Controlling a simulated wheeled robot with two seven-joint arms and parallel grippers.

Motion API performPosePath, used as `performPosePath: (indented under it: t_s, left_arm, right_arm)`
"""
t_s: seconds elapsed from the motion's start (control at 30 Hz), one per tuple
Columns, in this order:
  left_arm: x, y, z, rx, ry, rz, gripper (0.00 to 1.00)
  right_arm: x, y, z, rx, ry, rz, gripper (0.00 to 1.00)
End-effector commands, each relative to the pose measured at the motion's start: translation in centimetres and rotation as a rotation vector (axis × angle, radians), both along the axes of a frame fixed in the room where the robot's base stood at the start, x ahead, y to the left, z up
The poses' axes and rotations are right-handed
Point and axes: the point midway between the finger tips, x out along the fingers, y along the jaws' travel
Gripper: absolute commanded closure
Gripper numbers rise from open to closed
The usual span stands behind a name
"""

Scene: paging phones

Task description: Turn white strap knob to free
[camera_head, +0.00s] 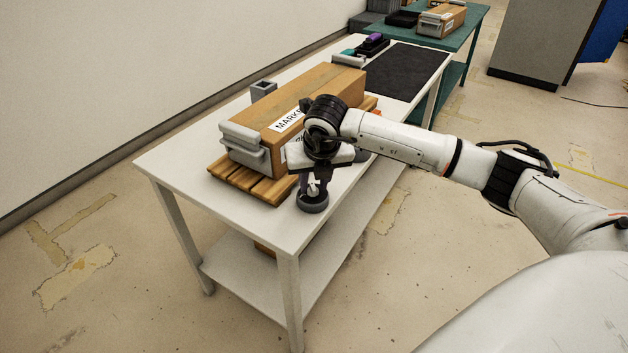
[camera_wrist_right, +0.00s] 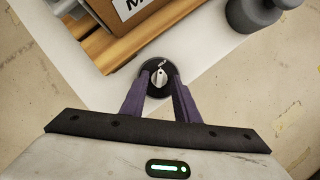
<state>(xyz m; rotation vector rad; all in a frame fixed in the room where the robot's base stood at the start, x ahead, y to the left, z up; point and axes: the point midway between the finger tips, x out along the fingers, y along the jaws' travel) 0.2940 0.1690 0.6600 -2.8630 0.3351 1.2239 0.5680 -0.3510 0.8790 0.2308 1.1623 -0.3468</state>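The white strap knob (camera_wrist_right: 159,78) sits on a round dark base (camera_head: 312,203) at the near corner of the white table, beside the wooden pallet. In the wrist view the knob's pale grip points nearly up the picture, and a small light mark shows on the dark disc above it; its wording is too small to read. My right gripper (camera_wrist_right: 157,76) points down over the knob, with its purple fingers on either side. Gaps seem to show between fingers and knob, so it looks open; contact is hard to judge. My left gripper is in neither view.
A cardboard box (camera_head: 345,84) with a grey clamp-like end (camera_head: 244,148) lies on the pallet (camera_head: 230,181), close to my right wrist. A grey rounded object (camera_wrist_right: 252,14) stands near the knob. A black mat (camera_head: 405,72) covers the table's far part.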

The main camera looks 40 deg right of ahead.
Motion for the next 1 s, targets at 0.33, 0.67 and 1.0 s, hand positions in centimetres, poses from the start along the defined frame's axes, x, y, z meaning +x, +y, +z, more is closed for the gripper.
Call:
performPosePath:
  t_s: [0.33, 0.67, 1.0]
  left_arm:
    - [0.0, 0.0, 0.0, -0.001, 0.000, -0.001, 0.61]
    - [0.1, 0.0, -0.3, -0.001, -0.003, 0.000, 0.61]
    - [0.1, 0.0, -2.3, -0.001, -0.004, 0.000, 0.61]
  right_arm:
    - [0.0, 0.0, 0.0, 0.001, 0.000, 0.000, 1.00]
    - [0.0, 0.0, -0.1, 0.001, 0.000, 0.029, 1.00]
    - [0.0, -0.4, -0.2, 0.001, -0.003, 0.233, 1.00]
